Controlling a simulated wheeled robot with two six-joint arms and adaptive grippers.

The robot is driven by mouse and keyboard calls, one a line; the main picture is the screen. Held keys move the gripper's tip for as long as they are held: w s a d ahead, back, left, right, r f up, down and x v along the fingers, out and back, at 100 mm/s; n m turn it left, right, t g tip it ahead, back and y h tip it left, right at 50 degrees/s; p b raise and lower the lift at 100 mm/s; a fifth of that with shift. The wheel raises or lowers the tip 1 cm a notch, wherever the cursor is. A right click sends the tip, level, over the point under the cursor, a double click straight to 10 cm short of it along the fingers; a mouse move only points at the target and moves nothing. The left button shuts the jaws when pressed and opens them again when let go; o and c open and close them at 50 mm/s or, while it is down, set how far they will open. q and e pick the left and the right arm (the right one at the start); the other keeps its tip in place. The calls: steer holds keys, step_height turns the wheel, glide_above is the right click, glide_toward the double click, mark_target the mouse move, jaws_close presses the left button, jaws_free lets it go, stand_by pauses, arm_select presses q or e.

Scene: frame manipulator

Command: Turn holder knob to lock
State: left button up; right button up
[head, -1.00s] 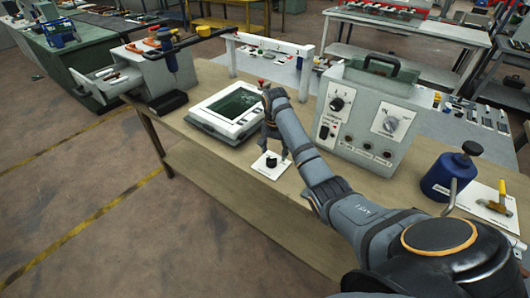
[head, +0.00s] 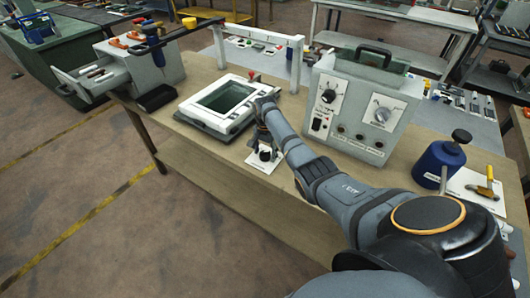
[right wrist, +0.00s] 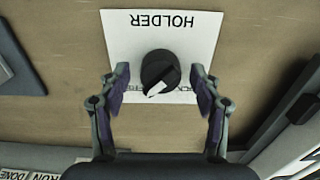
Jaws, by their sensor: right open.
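The holder knob (right wrist: 158,72) is a round black knob with a white pointer. It sits on a white card (right wrist: 205,38) marked HOLDER. In the right wrist view the pointer is angled toward the lower left, and part of the lettering below the knob is covered. My right gripper (right wrist: 160,78) is open, with one finger on each side of the knob and a visible gap on both sides. In the head view the gripper (head: 265,146) is low over the card (head: 257,163), partly hiding the knob. My left gripper is not in view.
A white framed screen unit (head: 217,106) stands left of the gripper. A grey control box (head: 360,110) with dials stands to the right, near my forearm. A blue bottle (head: 437,165) is farther right. The wooden table's front edge (head: 215,160) is bare.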

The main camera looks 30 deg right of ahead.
steer(key=shift+f, duration=0.1)
steer(key=c, duration=1.2)
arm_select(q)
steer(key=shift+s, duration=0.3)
arm_select(e)
steer(key=shift+o, duration=0.2)
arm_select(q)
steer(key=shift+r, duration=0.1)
arm_select(e)
steer(key=n+p, duration=0.2)
steer(key=n, duration=0.1)
steer(key=shift+r+n, duration=0.2)
steer(key=shift+n, duration=0.1)
steer(key=n+p, duration=0.1)
steer(key=n, duration=0.3)
steer(key=shift+n+p, duration=0.3)
steer(key=shift+p, duration=0.05)
steer(key=n, duration=0.4)
steer(key=shift+w+f+p, duration=0.1)
steer(key=shift+p, duration=0.25)
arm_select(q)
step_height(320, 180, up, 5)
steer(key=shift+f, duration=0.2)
arm_select(e)
steer(key=n, duration=0.5)
steer(key=shift+n, duration=0.4)
